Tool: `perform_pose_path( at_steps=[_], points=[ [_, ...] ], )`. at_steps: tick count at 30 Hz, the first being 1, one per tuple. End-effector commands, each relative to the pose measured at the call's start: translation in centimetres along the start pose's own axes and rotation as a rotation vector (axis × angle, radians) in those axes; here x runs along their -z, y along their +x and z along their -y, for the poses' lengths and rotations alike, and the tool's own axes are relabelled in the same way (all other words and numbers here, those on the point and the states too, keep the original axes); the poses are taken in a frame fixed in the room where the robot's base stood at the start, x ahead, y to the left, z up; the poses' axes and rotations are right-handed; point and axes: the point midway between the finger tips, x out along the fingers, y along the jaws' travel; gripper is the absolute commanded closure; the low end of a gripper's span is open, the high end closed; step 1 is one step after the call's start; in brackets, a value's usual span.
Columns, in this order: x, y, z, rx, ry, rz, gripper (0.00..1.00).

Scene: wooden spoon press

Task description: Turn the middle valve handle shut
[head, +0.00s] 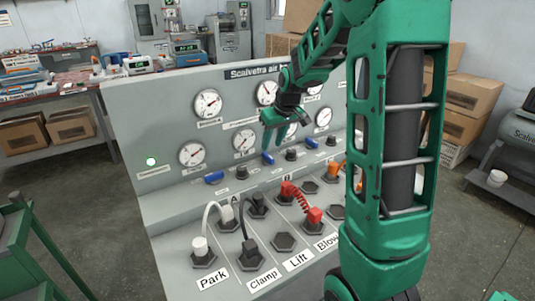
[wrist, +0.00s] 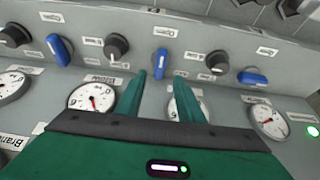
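The middle valve handle (head: 267,158) is a small blue lever on the grey panel, below the gauges in the head view. It also shows in the wrist view (wrist: 161,63), where its long side runs up and down the picture, with a paper label beside it. My gripper (head: 279,138) is in front of the panel, just above this handle. In the wrist view my gripper (wrist: 161,74) has its two green fingers spread apart, with nothing held between them. The handle appears between and just beyond the fingertips; I cannot tell whether they touch it.
Other blue handles are on the left (head: 214,177) and right (head: 311,142) of the head view. Black knobs (wrist: 116,46) sit between handles. Gauges (head: 208,103) line the panel. A red coiled cable (head: 294,196) and a white cable (head: 211,215) stand on the lower ledge.

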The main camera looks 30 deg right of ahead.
Motion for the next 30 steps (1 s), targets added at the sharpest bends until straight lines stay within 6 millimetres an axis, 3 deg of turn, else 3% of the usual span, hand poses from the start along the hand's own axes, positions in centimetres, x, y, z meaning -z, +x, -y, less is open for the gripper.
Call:
perform_pose_path(
  at_steps=[3, 9, 23, 28, 30],
  points=[
    [-0.1, 2.3, 0.0, 0.001, 0.0, 0.004, 0.66],
    [-0.1, 4.9, 0.0, 0.0, 0.0, 0.002, 0.66],
    [0.0, 6.1, 0.0, 0.0, 0.001, 0.0, 0.66],
    [0.0, 6.1, 0.0, 0.0, 0.001, 0.0, 1.0],
    [0.0, 6.1, 0.0, 0.0, 0.001, 0.0, 1.0]
  ],
)
